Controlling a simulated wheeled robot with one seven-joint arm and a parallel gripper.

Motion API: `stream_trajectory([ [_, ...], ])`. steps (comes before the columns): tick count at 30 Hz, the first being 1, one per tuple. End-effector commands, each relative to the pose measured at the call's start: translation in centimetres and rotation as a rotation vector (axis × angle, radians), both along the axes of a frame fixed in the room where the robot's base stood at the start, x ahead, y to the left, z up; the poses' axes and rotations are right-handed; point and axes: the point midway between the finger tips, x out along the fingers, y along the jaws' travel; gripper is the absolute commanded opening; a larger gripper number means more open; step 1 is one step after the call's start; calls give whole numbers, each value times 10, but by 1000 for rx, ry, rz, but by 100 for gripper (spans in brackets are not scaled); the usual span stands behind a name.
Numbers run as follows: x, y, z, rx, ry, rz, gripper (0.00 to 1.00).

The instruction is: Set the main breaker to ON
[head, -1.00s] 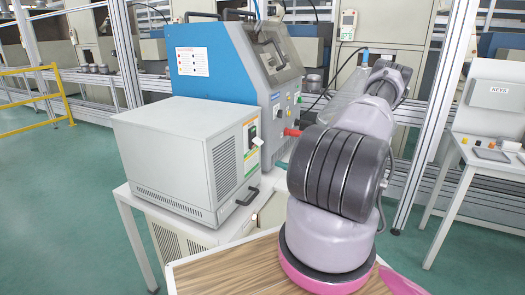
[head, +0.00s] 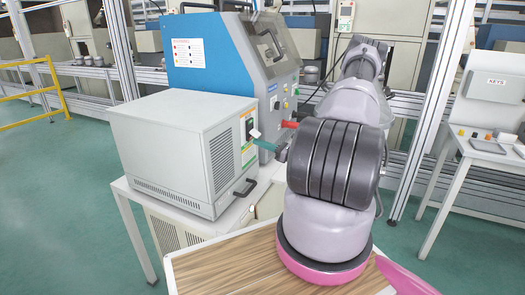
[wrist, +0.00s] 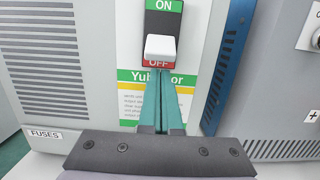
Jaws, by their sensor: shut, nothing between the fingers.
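The main breaker is on the label side of the grey box. In the wrist view it is a black switch plate (wrist: 163,22) with green ON at the top and red OFF at the bottom. Its white toggle (wrist: 160,46) sits low, over the OFF end. My gripper (wrist: 163,78) is shut and empty, its teal fingertips just below the toggle and OFF label; I cannot tell whether they touch. In the head view my gripper (head: 257,139) points at the breaker (head: 250,126) from the right.
The grey box (head: 170,150) stands on a white table, with a black handle (head: 245,190) low on its breaker side. A blue machine (head: 212,60) with a red knob (head: 290,124) stands close behind. A KEYS panel (head: 495,82) and side table (head: 480,150) are at the right.

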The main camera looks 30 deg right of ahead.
Motion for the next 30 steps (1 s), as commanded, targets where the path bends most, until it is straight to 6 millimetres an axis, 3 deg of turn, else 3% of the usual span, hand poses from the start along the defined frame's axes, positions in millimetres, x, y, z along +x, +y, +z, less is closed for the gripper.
stream_trajectory([
  [6, -4, -3, 10, 1, 1, 1, 0],
  [30, -7, -5, 14, -47, 61, 1, 0],
])
